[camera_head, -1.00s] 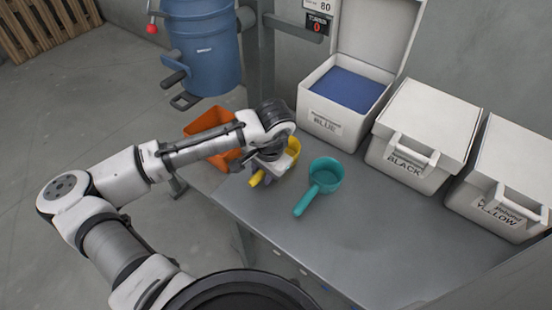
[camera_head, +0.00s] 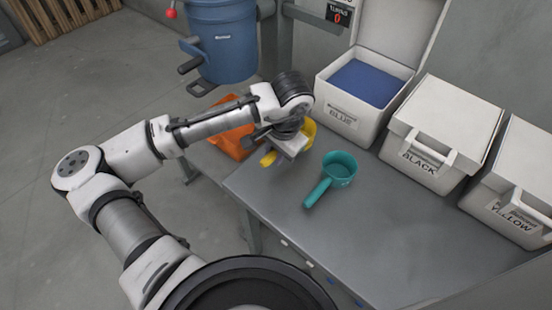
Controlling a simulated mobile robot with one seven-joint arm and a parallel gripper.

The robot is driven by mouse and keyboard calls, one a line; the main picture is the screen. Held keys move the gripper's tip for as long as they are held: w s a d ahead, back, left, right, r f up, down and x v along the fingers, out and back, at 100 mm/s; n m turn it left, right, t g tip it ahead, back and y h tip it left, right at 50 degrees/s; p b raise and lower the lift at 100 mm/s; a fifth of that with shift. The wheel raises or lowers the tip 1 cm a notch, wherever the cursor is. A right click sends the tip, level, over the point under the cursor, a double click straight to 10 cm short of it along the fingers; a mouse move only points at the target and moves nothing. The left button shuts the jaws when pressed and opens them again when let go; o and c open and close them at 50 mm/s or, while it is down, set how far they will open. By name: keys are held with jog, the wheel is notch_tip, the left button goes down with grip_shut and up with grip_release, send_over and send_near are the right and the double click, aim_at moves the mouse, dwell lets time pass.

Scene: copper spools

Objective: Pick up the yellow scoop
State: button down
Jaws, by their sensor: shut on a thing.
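The yellow scoop (camera_head: 309,130) is at the far left corner of the grey bench, partly hidden by my gripper and wrist. Its handle (camera_head: 268,159) sticks out toward the lower left and its bowl shows on the right. My gripper (camera_head: 281,153) points down and is shut on the yellow scoop; the fingertips are hard to make out. Whether the scoop is clear of the bench is hard to tell.
A teal scoop (camera_head: 340,166) lies on the bench (camera_head: 380,235) just right of my gripper. An open box marked BLUE (camera_head: 342,117) and lidded boxes marked BLACK (camera_head: 425,160) and YELLOW (camera_head: 512,215) line the back. An orange container (camera_head: 236,143) is left, behind my arm.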

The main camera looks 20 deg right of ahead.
notch_tip(320, 180, up, 16)
jog(key=shift+r+b, duration=0.2)
jog(key=shift+b, duration=0.1)
jog(key=c, duration=2)
grip_release()
grip_shut()
jog(key=shift+f, duration=0.1)
